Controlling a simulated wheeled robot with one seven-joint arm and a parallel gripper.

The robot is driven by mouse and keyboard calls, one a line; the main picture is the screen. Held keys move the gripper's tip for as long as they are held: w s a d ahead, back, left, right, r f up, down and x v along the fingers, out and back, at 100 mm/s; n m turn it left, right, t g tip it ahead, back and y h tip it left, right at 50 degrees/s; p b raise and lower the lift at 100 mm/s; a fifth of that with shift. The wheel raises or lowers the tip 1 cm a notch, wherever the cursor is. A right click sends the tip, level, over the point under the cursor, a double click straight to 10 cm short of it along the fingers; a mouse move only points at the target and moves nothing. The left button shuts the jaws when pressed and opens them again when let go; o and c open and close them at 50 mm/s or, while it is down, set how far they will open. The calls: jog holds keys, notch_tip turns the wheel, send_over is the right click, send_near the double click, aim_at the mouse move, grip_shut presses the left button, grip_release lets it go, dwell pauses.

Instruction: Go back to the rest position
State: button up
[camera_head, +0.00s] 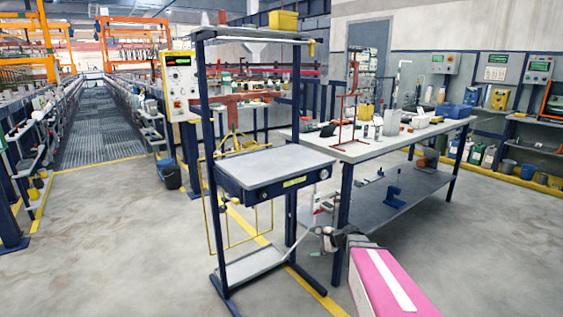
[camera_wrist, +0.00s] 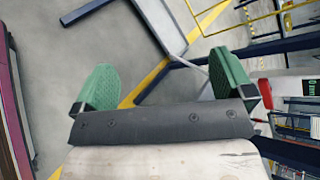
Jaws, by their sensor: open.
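My gripper (camera_wrist: 163,90) shows in the wrist view with its two green fingers wide apart. It is open and nothing is between the fingers. Behind them are grey floor, a yellow line and blue frame legs. In the head view my arm comes in at the bottom right, with a pink and white link, and its dark end is low beside the blue rack stand (camera_head: 207,130). The fingertips are too small to make out there.
The stand has a grey shelf with a drawer (camera_head: 275,165) and a yellow wire frame (camera_head: 213,220) on its left. A long workbench (camera_head: 440,128) with bottles, bins and a red rack (camera_head: 352,100) stands right of it. Open floor (camera_head: 110,240) lies at the left.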

jog(key=s+d+n+g+h, duration=0.2)
jog(key=s+n+g+h, duration=0.1)
jog(key=s+n+h, duration=0.2)
jog(key=s+d+n+g+h, duration=0.1)
jog(key=s+n+g+h, duration=0.2)
jog(key=s+n+h, duration=0.2)
jog(key=s+n, duration=0.3)
jog(key=s, duration=0.4)
jog(key=shift+s+d+f+n, duration=0.3)
jog(key=shift+d+f+n, duration=0.05)
jog(key=shift+d+n, duration=0.05)
